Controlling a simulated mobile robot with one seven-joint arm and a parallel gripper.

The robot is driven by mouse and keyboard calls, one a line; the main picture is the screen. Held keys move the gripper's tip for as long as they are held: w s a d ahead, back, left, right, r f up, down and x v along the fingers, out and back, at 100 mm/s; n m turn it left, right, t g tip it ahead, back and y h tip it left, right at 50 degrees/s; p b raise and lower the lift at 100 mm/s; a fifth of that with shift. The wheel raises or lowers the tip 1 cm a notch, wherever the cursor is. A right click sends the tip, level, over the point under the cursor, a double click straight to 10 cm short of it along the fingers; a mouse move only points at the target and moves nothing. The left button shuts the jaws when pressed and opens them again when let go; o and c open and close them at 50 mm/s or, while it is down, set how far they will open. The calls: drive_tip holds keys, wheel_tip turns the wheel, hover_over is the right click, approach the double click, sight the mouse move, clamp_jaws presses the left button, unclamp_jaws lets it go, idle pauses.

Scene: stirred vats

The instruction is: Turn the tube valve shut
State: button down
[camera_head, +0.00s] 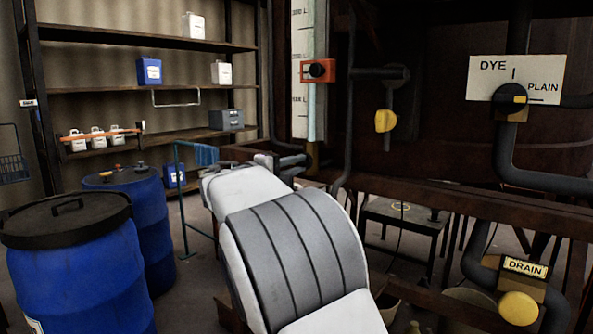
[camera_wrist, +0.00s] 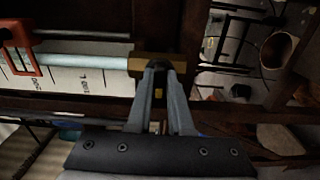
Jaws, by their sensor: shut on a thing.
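The tube valve is a brass block (camera_wrist: 148,64) at the lower end of a pale blue sight tube (camera_wrist: 85,62). In the head view the brass block (camera_head: 312,156) shows under the sight tube (camera_head: 312,112), just past the end of my arm. My gripper (camera_wrist: 160,68) is at the valve, its two fingers closed together over the block's middle. It is shut on the valve's handle, which the fingers mostly hide; how far it is turned cannot be told. In the head view my gripper (camera_head: 283,164) is partly hidden by my arm.
A red-orange clamp (camera_head: 317,71) sits on the tube before a white scale board (camera_head: 300,100). A dark pipe (camera_head: 348,140) runs close right of the valve. A rusty beam (camera_head: 440,190) crosses below. Blue drums (camera_head: 75,265) stand at the left.

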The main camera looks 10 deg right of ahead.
idle(0.3)
drive_tip(key=c, duration=0.8)
unclamp_jaws()
drive_tip(key=shift+s+a, duration=0.1)
drive_tip(key=p+v, duration=0.2)
drive_tip(key=v, duration=1.5)
drive_tip(key=shift+s+r, duration=0.1)
drive_tip(key=shift+s, duration=0.05)
